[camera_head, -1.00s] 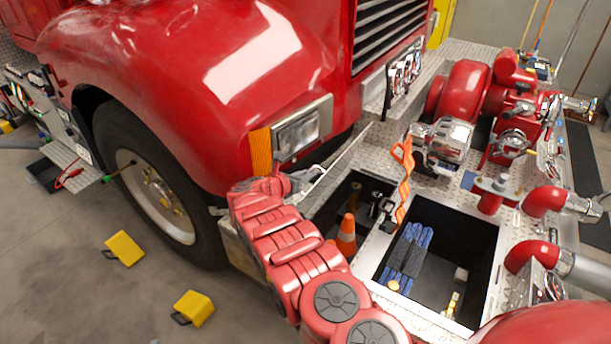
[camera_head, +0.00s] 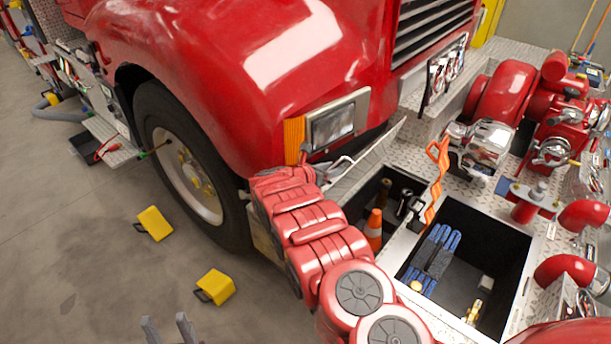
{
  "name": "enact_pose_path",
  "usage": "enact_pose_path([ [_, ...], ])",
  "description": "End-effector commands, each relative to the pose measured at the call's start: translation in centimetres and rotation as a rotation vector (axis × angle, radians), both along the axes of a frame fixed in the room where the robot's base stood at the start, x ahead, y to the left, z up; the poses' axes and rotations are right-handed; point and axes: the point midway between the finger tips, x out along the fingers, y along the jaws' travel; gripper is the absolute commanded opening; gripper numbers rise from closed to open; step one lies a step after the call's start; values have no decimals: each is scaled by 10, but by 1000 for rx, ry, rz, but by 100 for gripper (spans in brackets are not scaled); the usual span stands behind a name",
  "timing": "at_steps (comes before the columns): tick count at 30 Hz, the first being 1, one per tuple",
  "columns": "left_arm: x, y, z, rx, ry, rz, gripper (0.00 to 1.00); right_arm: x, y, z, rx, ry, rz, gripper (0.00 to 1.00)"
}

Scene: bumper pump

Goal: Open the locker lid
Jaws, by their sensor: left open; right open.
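Two open-topped compartments sit in the tread-plate bumper deck. The smaller locker (camera_head: 361,208) holds an orange cone (camera_head: 374,222), a dark cylinder and a dark fitting. A pale metal plate (camera_head: 372,160), which looks like the locker lid, stands tilted up along its rear left side. The larger locker (camera_head: 500,262) holds blue-and-black bundles (camera_head: 432,255) and brass fittings. My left gripper (camera_head: 166,320) shows only as two grey fingertips at the bottom edge, apart and empty, above the floor and well away from the lockers. My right gripper is out of view.
An orange twisted piece (camera_head: 436,180) rises between the lockers. Red pump piping (camera_head: 505,95) stands behind. Two yellow chocks (camera_head: 154,223) lie on open floor.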

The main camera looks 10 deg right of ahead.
Motion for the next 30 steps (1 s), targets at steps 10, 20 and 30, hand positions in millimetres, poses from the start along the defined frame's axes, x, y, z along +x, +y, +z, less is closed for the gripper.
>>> enact_pose_path([
  [10,0,0,-15,0,0,0,50,-28,44,19,2,-1,4,46],
  [20,0,0,-17,0,0,0,50,-40,64,31,2,-3,3,46],
  [30,0,0,12,0,0,0,50,-68,103,52,2,-1,7,46],
])
